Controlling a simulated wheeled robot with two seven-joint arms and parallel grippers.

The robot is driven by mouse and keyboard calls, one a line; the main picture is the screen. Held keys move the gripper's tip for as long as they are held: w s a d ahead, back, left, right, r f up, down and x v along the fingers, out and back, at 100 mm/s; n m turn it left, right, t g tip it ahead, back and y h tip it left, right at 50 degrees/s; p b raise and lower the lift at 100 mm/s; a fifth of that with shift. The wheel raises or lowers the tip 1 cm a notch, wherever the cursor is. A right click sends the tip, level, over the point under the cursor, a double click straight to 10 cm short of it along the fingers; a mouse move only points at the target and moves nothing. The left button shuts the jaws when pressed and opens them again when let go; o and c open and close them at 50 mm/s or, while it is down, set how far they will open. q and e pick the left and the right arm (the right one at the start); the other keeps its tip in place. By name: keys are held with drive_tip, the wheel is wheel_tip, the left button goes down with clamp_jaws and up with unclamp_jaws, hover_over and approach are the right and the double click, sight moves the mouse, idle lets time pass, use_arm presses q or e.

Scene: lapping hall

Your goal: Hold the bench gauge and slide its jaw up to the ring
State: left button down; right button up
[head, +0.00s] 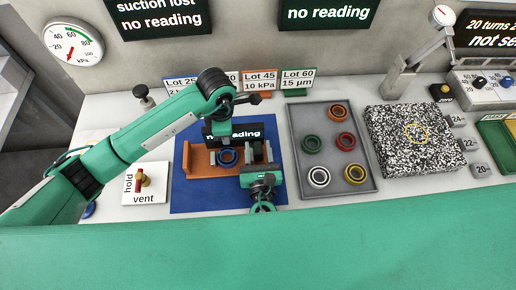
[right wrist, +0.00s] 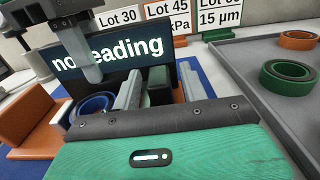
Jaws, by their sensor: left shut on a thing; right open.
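The bench gauge has an orange base (head: 200,171) on a blue mat (head: 190,203) and a dark display (right wrist: 112,58) that says "no reading". A blue ring (head: 227,157) sits on the gauge; it also shows in the right wrist view (right wrist: 92,106). My left gripper (head: 222,141) reaches down over the gauge beside the display and is shut on it; the exact grip is partly hidden. My right gripper (head: 258,153) is open at the gauge's right end, right of the ring. Its grey fingers (right wrist: 146,86) stand about the jaw area; the jaw itself is hard to make out.
A grey tray (head: 312,190) with several coloured rings lies to the right. Beyond it are a speckled plate (head: 385,160) and weights (head: 480,170). A white hold/vent panel (head: 145,192) is at the left. Lot signs (head: 297,80) stand behind.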

sight(244, 140)
clamp_jaws()
drive_tip(key=shift+a, duration=1.95)
unclamp_jaws()
drive_tip(key=s, duration=1.2)
